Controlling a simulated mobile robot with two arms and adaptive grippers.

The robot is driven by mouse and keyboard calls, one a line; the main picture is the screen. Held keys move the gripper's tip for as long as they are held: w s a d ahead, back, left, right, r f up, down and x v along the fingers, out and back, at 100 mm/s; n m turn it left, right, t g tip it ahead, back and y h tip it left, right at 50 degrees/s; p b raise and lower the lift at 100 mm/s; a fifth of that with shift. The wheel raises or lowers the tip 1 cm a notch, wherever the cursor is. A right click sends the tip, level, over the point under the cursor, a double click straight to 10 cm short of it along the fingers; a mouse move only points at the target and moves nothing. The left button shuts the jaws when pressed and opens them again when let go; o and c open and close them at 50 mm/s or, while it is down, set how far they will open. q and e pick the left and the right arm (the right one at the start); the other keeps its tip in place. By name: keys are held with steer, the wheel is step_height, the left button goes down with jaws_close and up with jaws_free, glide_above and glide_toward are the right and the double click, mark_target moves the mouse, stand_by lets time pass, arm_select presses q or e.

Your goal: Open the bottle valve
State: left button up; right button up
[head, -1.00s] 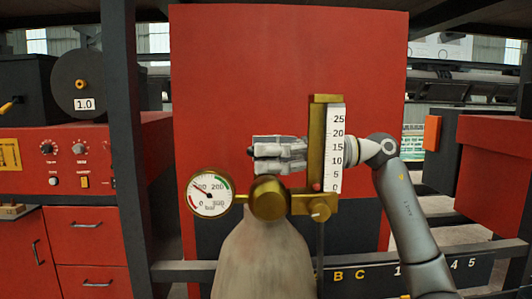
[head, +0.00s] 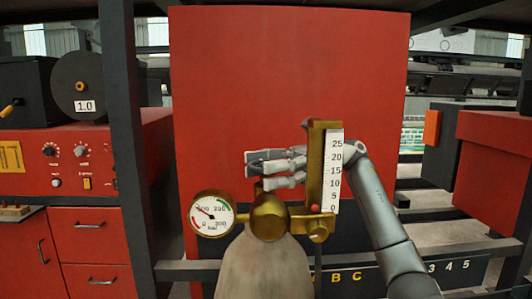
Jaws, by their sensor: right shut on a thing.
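A grey gas bottle (head: 265,268) stands upright in the middle of the head view, with a brass valve body (head: 269,218) on top. A round pressure gauge (head: 212,213) sits on its left, the needle pointing up and left. On its right is a brass flowmeter with a white scale (head: 334,170); its red ball is near 0. My right gripper (head: 262,167) reaches in from behind the flowmeter, just above the valve body. It is shut on the valve's handle, mostly hidden between the fingers. My left gripper is not in view.
A red panel (head: 230,70) stands behind the bottle. A dark post (head: 124,150) and a red cabinet with drawers (head: 88,235) are at left. A small brass knob (head: 319,235) sits below the flowmeter, close to my right arm.

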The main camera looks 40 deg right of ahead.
steer(key=n+g+p, duration=0.1)
steer(key=g, duration=0.1)
steer(key=n+g+p, duration=0.2)
steer(key=g, duration=0.1)
steer(key=shift+r+y, duration=0.15)
steer(key=shift+y, duration=0.15)
steer(key=shift+n+g+p, duration=0.5)
steer(key=shift+n+g, duration=0.3)
steer(key=shift+g, duration=0.3)
steer(key=shift+f, duration=0.2)
steer(key=o, duration=1)
steer(key=shift+o, duration=0.2)
steer(key=shift+r, duration=5)
